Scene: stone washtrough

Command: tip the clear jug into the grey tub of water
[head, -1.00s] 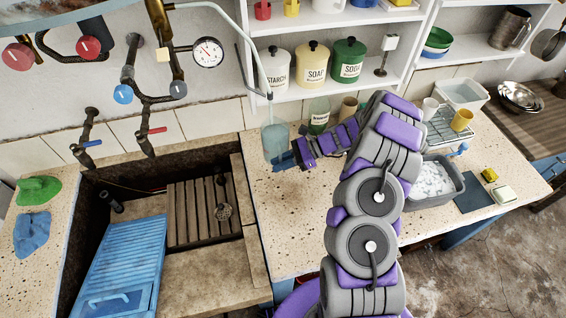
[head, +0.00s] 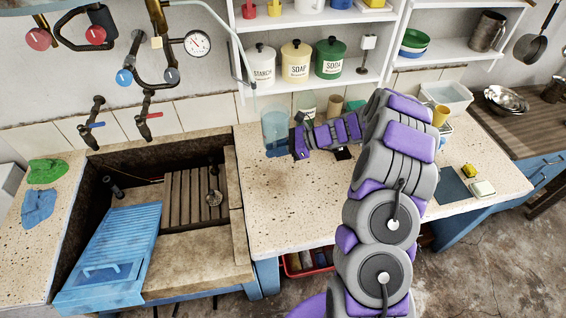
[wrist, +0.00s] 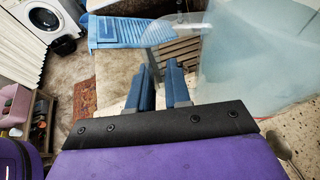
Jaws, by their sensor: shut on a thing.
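The clear jug (head: 276,127) is upright at the back left of the speckled counter, close to the wall tiles. My gripper (head: 288,150) is at the jug's right side, shut on it. In the wrist view the jug (wrist: 245,55) fills the upper right, and my blue gripper fingers (wrist: 160,85) are beside it with their tips partly seen through or behind its clear edge. I cannot tell whether the jug's base touches the counter. The grey tub of water is hidden behind my arm in the head view.
A stone trough with a blue washboard (head: 115,245) and wooden slats (head: 188,205) is on the left. A hose (head: 225,30) hangs near the jug. Labelled canisters (head: 295,62) stand on the shelf above. A yellow cup (head: 440,116), a soap block (head: 482,188) and a dark mat (head: 452,186) are at right.

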